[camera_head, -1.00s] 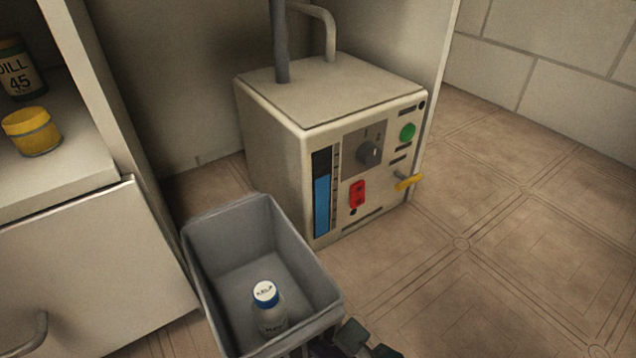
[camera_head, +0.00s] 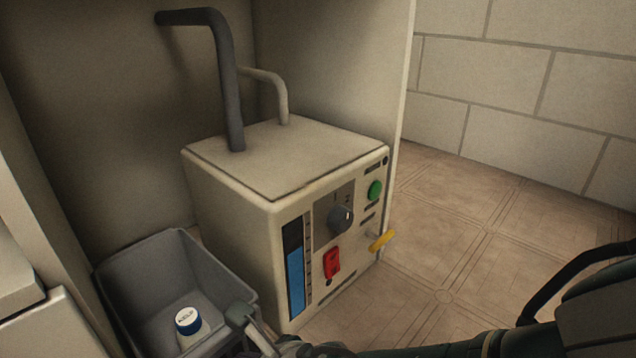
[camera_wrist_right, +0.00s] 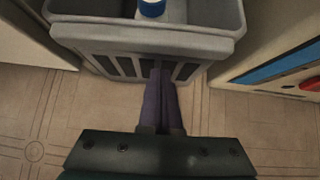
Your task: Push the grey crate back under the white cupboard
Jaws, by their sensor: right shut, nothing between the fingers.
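The grey crate (camera_head: 148,272) stands on the floor at the lower left of the head view, beside the left side of the cream control box. Its near end is cut off by the frame. A bottle with a white and blue cap (camera_head: 188,320) stands inside it. In the right wrist view the crate's slatted near end (camera_wrist_right: 130,56) lies straight ahead. My right gripper (camera_wrist_right: 160,76) is shut and empty, its tips at that slatted end, seemingly against it. The white cupboard (camera_head: 330,50) rises behind and around the box. My left gripper is not in view.
The control box (camera_head: 235,215) stands close to the crate's right, with a yellow lever (camera_head: 382,240), red switch (camera_head: 332,264) and green button (camera_head: 375,190) on its front. A pale cabinet (camera_head: 45,325) borders the crate's left. Tiled floor (camera_head: 480,240) at right is open.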

